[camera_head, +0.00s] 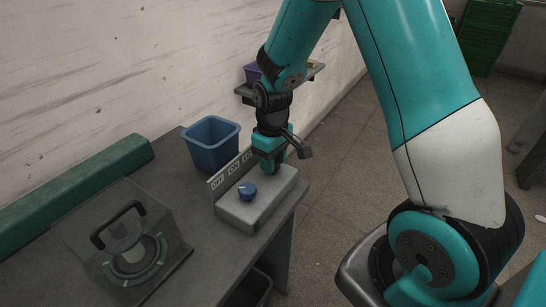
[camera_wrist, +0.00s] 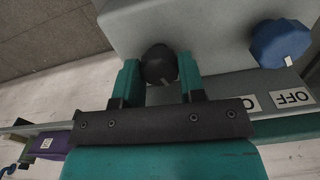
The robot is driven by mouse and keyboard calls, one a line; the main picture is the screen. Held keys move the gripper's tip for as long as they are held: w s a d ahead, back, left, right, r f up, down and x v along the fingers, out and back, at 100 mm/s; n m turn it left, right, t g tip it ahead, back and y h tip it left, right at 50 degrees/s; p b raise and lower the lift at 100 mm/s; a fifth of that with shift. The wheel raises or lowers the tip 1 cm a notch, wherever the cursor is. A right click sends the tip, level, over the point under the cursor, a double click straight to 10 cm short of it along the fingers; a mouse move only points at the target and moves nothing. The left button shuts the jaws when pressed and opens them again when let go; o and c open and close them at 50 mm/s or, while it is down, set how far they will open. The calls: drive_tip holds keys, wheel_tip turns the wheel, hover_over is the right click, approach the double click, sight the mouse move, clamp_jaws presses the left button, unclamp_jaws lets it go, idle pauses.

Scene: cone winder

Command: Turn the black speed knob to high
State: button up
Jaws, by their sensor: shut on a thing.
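The black speed knob (camera_wrist: 160,65) sits on the grey control box (camera_head: 238,213), between the two teal fingers of my gripper (camera_wrist: 160,78) in the wrist view. My gripper is shut on the knob. In the head view, my gripper (camera_head: 269,165) points down at the far end of the box and hides the black knob. I cannot tell which setting the black knob points to. A blue knob (camera_head: 247,191) stands at the near end of the box; it also shows at the right in the wrist view (camera_wrist: 280,43).
A label strip (camera_head: 216,181) stands along the box's back edge; one label reads OFF (camera_wrist: 291,97). A blue bin (camera_head: 211,146) stands behind. At left are a clear-covered unit with a black handle (camera_head: 118,223) and a green bar (camera_head: 75,195). The table's right edge is close to the box.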

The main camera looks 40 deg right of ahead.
drive_tip(key=m+p, duration=0.1)
drive_tip(key=m, duration=0.4)
drive_tip(key=shift+r+m, duration=0.1)
drive_tip(key=shift+m, duration=0.2)
drive_tip(key=shift+w+m+p, duration=0.1)
drive_tip(key=shift+m+p, duration=0.5)
drive_tip(key=shift+m, duration=1.6)
drive_tip(key=o, duration=0.9)
drive_tip(key=shift+o, duration=0.2)
wheel_tip(320, 180, up, 17)
drive_tip(key=shift+r, duration=0.15)
drive_tip(key=s+a+r+n+y, duration=0.2)
drive_tip(key=s+a+n, duration=0.4)
drive_tip(key=s+a, duration=0.2)
drive_tip(key=s+a+r+n+y, duration=0.2)
drive_tip(key=s+a+n, duration=0.5)
drive_tip(key=s, duration=0.6)
drive_tip(key=shift+s+a+n, duration=0.15)
drive_tip(key=shift+a+n, duration=0.15)
drive_tip(key=shift+a, duration=0.55)
